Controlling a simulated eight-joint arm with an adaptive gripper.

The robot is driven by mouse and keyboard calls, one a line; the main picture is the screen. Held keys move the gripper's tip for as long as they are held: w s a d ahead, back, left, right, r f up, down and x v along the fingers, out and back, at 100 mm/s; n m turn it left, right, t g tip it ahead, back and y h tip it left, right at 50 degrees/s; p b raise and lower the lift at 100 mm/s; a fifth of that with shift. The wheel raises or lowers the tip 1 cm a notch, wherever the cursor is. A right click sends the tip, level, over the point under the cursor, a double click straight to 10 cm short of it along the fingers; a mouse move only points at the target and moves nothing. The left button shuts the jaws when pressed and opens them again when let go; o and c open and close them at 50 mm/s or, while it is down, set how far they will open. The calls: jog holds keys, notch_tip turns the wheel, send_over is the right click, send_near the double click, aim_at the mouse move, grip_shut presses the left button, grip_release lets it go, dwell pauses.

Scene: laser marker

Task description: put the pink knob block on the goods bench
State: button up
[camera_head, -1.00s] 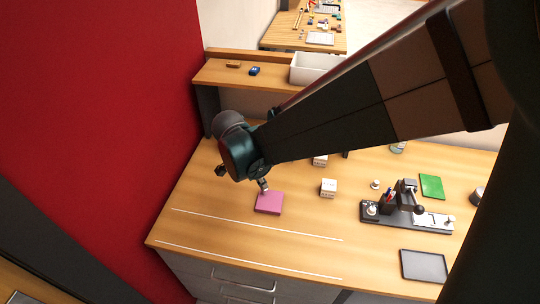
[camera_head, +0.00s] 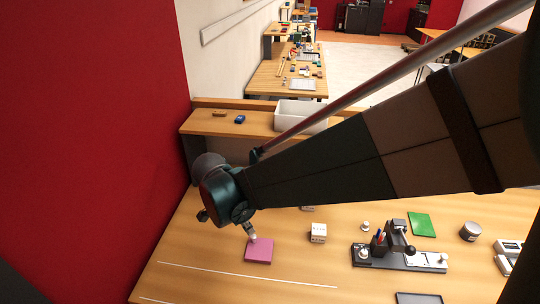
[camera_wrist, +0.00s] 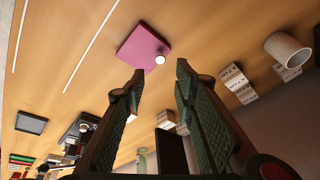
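The pink knob block (camera_head: 259,251) is a flat pink square with a small pale knob, lying on the near wooden bench (camera_head: 200,250). In the wrist view the pink knob block (camera_wrist: 141,47) lies beyond my fingertips, its knob towards them. My gripper (camera_wrist: 160,72) is open and empty there, with a clear gap between the fingers. In the head view my own wrist hides most of the gripper, close to the block at its upper left. A farther bench (camera_head: 262,84) with small goods stands at the back; I cannot tell which bench is the goods bench.
A black fixture (camera_head: 400,258), a green pad (camera_head: 421,224) and a grey tin (camera_head: 469,231) lie farther right. A shelf holds a white bin (camera_head: 300,113). A red wall borders the left.

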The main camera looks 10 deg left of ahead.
jog(key=s+d+r+n+y, duration=0.1)
jog(key=d+r+n, duration=0.1)
jog(key=d+r, duration=0.35)
jog(key=s+d+r+n+t, duration=0.1)
jog(key=d+r, duration=0.1)
jog(key=d, duration=0.7)
jog(key=s+d+r+n+y, duration=0.1)
jog(key=d+r+n, duration=0.15)
jog(key=d, duration=0.55)
jog(key=s+d+r+n+t, duration=0.1)
jog(key=s+d+r+n, duration=0.1)
jog(key=s+d, duration=0.3)
jog(key=s+d+r+n+t, duration=0.1)
jog(key=s+d, duration=0.4)
jog(key=d, duration=0.6)
jog(key=shift+s+r+n+t, duration=0.2)
jog(key=shift+r+n+t, duration=0.2)
jog(key=shift+n, duration=0.25)
